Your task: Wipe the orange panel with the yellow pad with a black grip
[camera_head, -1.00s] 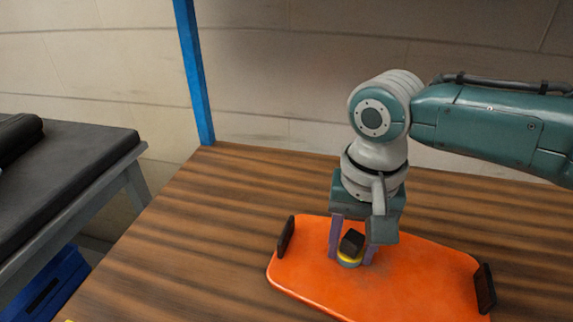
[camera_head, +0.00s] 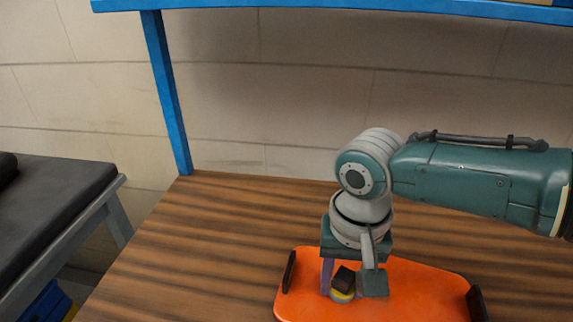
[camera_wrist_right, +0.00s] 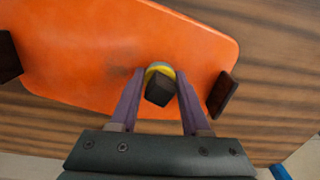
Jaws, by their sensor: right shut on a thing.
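The orange panel (camera_head: 425,290) lies on the wooden table, with a dark upright block at each end; its lower part is cut off in the head view. The yellow pad with a black grip (camera_head: 343,285) is on the panel's left part. My right gripper (camera_head: 345,280) points down and is shut on the pad's black grip. In the right wrist view the black grip (camera_wrist_right: 160,90) sits between the purple fingers, with the yellow pad (camera_wrist_right: 160,69) against the orange panel (camera_wrist_right: 75,55). A dark smudge shows on the panel beside the pad. My left gripper is not in view.
The wooden table (camera_head: 230,230) is clear left of the panel. A blue post (camera_head: 168,95) and blue shelf edge (camera_head: 350,8) stand at the back. A black-topped bench (camera_head: 50,205) is at left, with a blue bin (camera_head: 48,303) below.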

